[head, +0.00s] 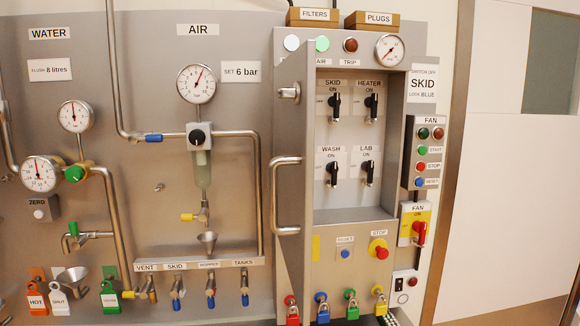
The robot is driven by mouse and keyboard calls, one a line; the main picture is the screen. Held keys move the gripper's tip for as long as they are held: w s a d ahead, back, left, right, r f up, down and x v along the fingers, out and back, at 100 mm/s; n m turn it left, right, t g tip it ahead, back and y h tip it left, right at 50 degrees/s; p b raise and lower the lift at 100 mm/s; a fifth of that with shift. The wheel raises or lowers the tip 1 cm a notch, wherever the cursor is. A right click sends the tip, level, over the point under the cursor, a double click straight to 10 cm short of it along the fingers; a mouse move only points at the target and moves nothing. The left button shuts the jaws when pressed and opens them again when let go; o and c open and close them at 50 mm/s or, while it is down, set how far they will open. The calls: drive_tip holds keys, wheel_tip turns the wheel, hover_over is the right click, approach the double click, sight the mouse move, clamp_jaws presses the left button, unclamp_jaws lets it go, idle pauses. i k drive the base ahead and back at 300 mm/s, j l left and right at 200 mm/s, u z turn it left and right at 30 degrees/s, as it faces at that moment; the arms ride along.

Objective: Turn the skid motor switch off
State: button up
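The skid switch (335,106) is a black rotary knob at the upper left of a four-switch recess in the grey cabinet (360,225). Its plate reads SKID, with ON above and OFF to the left. Its handle stands roughly upright, toward ON. The heater switch (371,107) is to its right, the wash switch (333,173) below it and the lab switch (368,172) diagonally below. A sign (422,85) at the right reads "SWITCH OFF SKID, LOCK BLUE". My gripper is not in view.
A cabinet door (290,140) with a long bar handle (286,195) sticks out left of the recess. Red, blue, green and yellow padlocks hang along the bottom, the blue one (322,312) second from left. Fan controls (424,150) are at the right. Pipes and gauges fill the left.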

sight(335, 102)
drive_tip(key=i+j+z, duration=0.15)
drive_tip(key=j+z, duration=0.15)
drive_tip(key=j, duration=0.25)
drive_tip(key=i+l+u, duration=0.1)
drive_tip(key=l, duration=0.25)
drive_tip(key=i+l+u, duration=0.1)
drive_tip(key=l, duration=0.25)
drive_tip(key=i+l+u, duration=0.1)
drive_tip(key=l, duration=0.3)
drive_tip(key=i+l+u, duration=0.1)
drive_tip(key=l, duration=0.25)
drive_tip(key=i+l+u, duration=0.1)
drive_tip(key=l, duration=0.3)
drive_tip(key=i, duration=0.1)
